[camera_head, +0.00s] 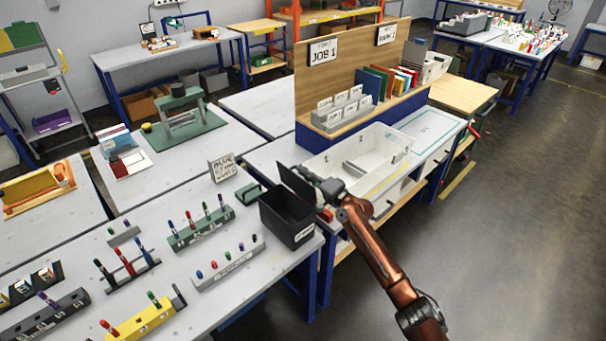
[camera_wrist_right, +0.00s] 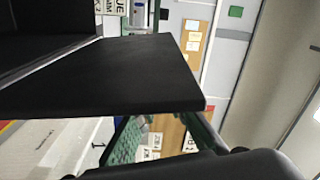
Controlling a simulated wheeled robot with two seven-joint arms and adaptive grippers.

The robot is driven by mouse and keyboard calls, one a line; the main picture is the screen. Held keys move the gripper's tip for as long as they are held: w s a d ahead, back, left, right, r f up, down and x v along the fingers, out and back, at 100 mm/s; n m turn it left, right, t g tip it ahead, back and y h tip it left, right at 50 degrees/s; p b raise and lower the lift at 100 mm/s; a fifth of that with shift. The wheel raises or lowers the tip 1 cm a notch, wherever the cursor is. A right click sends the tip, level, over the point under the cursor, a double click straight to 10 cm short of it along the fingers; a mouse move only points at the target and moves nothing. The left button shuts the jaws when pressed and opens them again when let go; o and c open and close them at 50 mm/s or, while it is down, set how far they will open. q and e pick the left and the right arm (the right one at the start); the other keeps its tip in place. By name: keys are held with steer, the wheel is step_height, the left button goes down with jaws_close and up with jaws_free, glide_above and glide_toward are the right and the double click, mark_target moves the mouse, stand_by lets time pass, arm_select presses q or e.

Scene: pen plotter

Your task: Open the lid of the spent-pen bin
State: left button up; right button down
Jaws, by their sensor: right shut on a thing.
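The black spent-pen bin (camera_head: 290,228) stands at the right edge of the pen table, with a small white label on its front. Its lid (camera_head: 299,184) is raised, tilted up from the bin's rim, and the dark inside shows. My right gripper (camera_head: 318,181) is at the lid's upper right part and is shut on it. In the right wrist view the lid (camera_wrist_right: 130,75) is a broad black panel, with the dark bin (camera_wrist_right: 40,45) at upper left. A dark gripper part (camera_wrist_right: 220,166) fills the bottom; the contact itself is hidden. My left gripper is not in view.
A white tub (camera_head: 395,147) stands right behind my right gripper. A sign block (camera_head: 224,169) and pen racks (camera_head: 228,264) stand left of the bin. A wooden board (camera_head: 345,75) rises behind. The floor at right is clear.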

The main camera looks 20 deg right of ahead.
steer(key=shift+d, duration=0.1)
steer(key=c, duration=2)
jaws_free()
steer(key=v, duration=1.2)
